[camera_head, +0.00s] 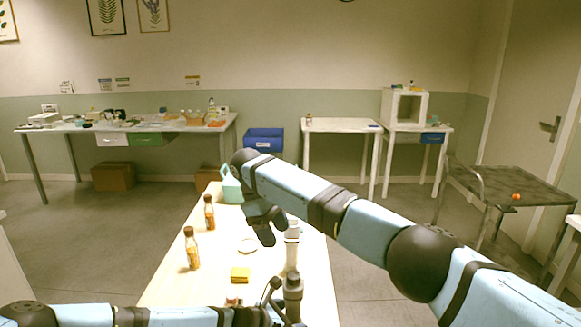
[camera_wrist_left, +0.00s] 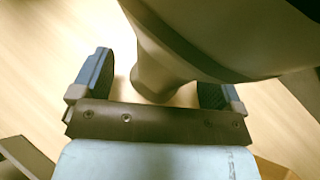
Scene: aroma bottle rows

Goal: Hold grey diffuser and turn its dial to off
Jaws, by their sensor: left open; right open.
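The grey diffuser (camera_head: 293,292) stands near the front edge of the table in the head view, with a dark rounded top. In the left wrist view a large grey body (camera_wrist_left: 215,40), which looks like the diffuser, fills the upper right and narrows toward the space between the fingers. My left gripper (camera_wrist_left: 155,85) is open, with one blue-and-black finger on each side of that narrow part; contact is not clear. In the head view my left gripper (camera_head: 275,300) is beside the diffuser. My right gripper (camera_head: 260,225) is open and empty above the table, beyond the diffuser. I cannot make out the dial.
Two amber bottles (camera_head: 192,250) stand along the table's left side. A yellow block (camera_head: 240,274), a white round dish (camera_head: 247,245) and a white bottle (camera_head: 292,245) are near the middle. A pale green container (camera_head: 231,188) is at the far end. My right arm crosses the table's right side.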

